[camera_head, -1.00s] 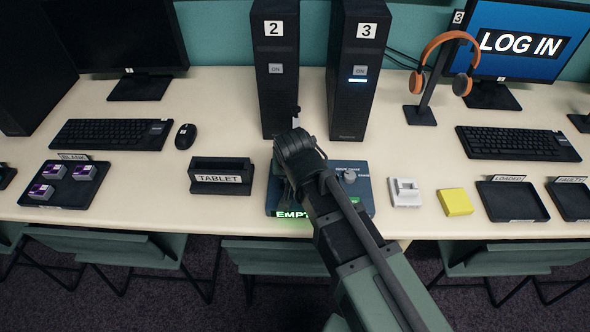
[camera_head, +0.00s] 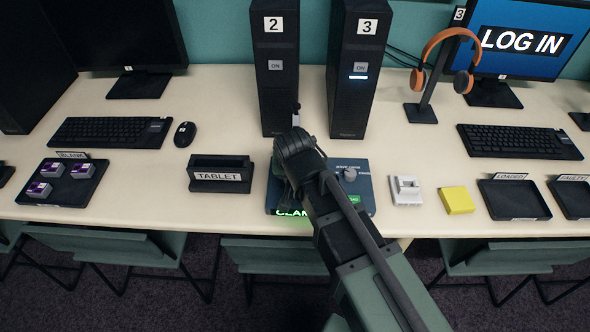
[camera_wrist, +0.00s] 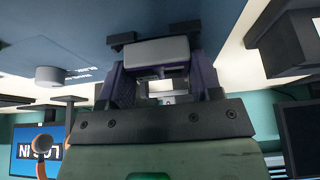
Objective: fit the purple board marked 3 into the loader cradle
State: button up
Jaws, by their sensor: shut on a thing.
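The loader (camera_head: 362,178) is a dark blue panel with a round knob and a small green light, at mid-table. My arm covers much of it and hides the cradle in the head view. Its green front sign reads "CLAM", the rest hidden. In the wrist view, the loader's blue surface (camera_wrist: 60,25) lies against my fingertips' end.
A blank tray (camera_head: 72,199) at left holds three purple boards. A tablet stand (camera_head: 221,186) is left of the loader. A white device (camera_head: 405,190), a yellow block (camera_head: 457,200) and the loaded tray (camera_head: 514,213) lie to the right. Two towers (camera_head: 358,75) stand behind.

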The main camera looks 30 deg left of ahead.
jog(key=o, duration=1)
jog(key=shift+r, duration=0.1)
notch_tip(320, 180, up, 7)
jog(key=p, duration=0.7)
